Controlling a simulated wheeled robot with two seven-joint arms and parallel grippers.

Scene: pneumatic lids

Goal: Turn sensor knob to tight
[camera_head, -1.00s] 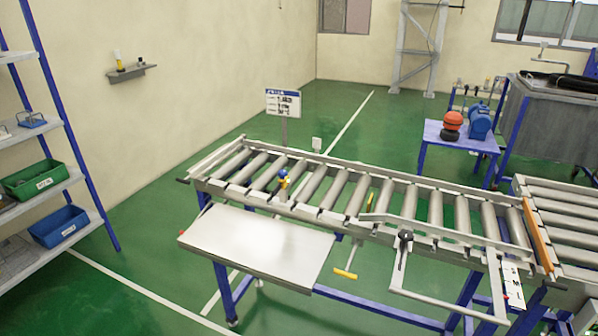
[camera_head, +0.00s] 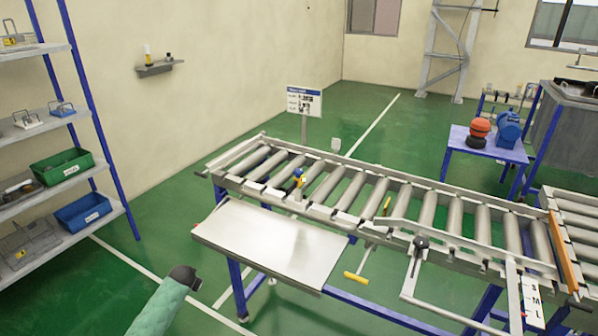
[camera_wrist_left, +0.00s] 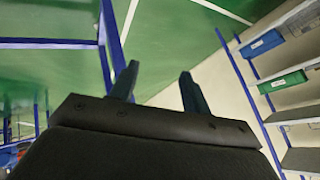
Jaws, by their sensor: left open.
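A small blue and yellow sensor (camera_head: 298,178) stands on the near rail of the roller conveyor (camera_head: 345,222), left of its middle. It may carry the sensor knob, but it is too small to tell its setting. A black knob (camera_head: 421,242) sits on the near guide bracket further right. My left arm (camera_head: 165,302) shows at the lower left of the head view, well apart from the conveyor. In the left wrist view my left gripper (camera_wrist_left: 158,75) is open, with nothing between its fingers. My right gripper is not in view.
A metal side plate (camera_head: 275,243) juts out from the conveyor's near left side. A yellow T-handle (camera_head: 356,278) hangs below the rail. A shelf with a green bin (camera_head: 62,168) and a blue bin (camera_head: 84,212) stands at left. Floor between shelf and conveyor is clear.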

